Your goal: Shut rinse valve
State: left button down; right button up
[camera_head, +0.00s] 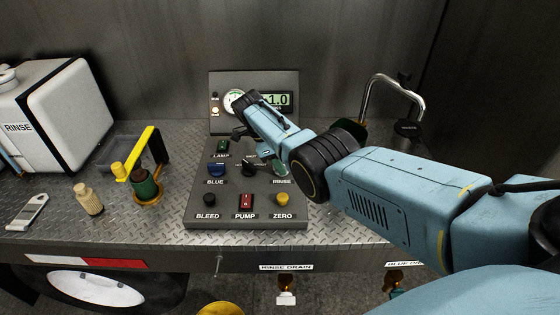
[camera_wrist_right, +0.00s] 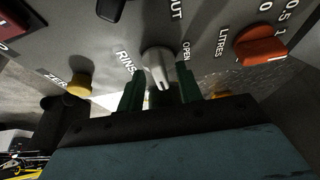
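The grey rinse valve knob (camera_wrist_right: 158,66) is on the sloped control panel (camera_head: 195,212), by the RINSE lettering. The word OPEN is printed to its right in the right wrist view. My right gripper (camera_wrist_right: 161,94) is open at the knob, with one green finger on either side of its lower end. Gaps seem to show between fingers and knob; contact is not clear. In the head view my right arm reaches over the panel from the right and hides part of it. My left gripper is not in view.
Near the knob are a yellow ZERO button (camera_head: 283,199), a red PUMP switch (camera_head: 246,202) and a red-orange LITRES knob (camera_wrist_right: 262,45). A gauge panel (camera_head: 284,80) stands behind. A white RINSE tank (camera_head: 72,105) and a yellow-handled device (camera_head: 140,150) stand left. A bent metal pipe (camera_head: 392,80) rises right.

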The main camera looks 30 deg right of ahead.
jog(key=shift+r, duration=0.1)
jog(key=v, duration=1.3)
jog(key=shift+r, duration=0.1)
